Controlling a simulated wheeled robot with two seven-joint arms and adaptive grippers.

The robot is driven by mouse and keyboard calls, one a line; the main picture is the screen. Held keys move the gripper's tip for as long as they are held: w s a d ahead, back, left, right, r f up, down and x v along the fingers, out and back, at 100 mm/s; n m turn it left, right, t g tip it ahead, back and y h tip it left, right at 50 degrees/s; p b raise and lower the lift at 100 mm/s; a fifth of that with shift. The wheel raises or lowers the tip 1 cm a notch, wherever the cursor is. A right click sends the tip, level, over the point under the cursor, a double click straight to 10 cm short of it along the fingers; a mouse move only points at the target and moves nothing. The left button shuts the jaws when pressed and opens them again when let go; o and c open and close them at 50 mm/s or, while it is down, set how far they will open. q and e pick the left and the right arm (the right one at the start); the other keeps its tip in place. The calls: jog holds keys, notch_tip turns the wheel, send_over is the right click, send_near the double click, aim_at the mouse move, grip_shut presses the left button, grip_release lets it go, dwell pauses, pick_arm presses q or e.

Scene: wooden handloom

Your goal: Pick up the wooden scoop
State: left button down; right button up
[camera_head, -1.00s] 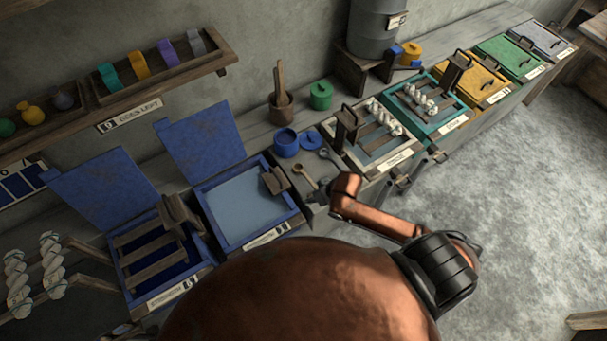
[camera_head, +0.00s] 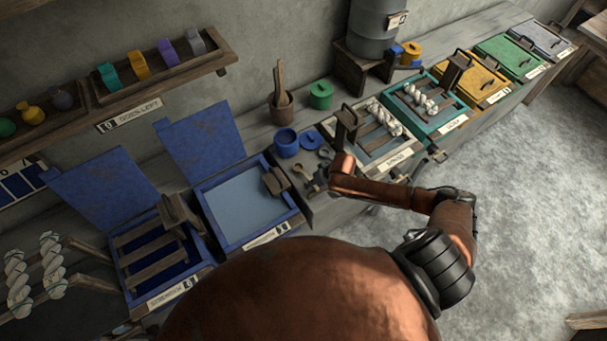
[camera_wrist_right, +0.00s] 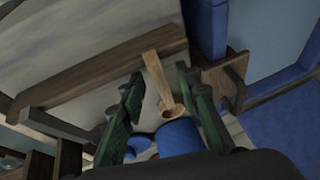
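The wooden scoop (camera_head: 299,169) lies on the counter between the blue vat and the white-framed vat, beside a small blue pot. In the right wrist view the pale scoop (camera_wrist_right: 158,80) shows with its handle pointing away and its round bowl nearest the palm. My right gripper (camera_wrist_right: 160,78) is open, with its green-padded fingers on either side of the scoop and a gap visible on each side. In the head view the right gripper (camera_head: 314,186) is small and dark, at the counter's front edge close to the scoop. My left gripper is not in view.
The blue pot (camera_head: 286,143) and its blue lid (camera_head: 311,140) stand just behind the scoop. The blue vat (camera_head: 245,200) with a raised lid is on the left; the white-framed vat (camera_head: 372,138) is on the right. Open floor (camera_head: 530,200) lies in front.

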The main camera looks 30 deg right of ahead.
jog(key=shift+w+a+f, duration=0.1)
jog(key=shift+w+f, duration=0.1)
jog(key=shift+f, duration=0.3)
grip_shut()
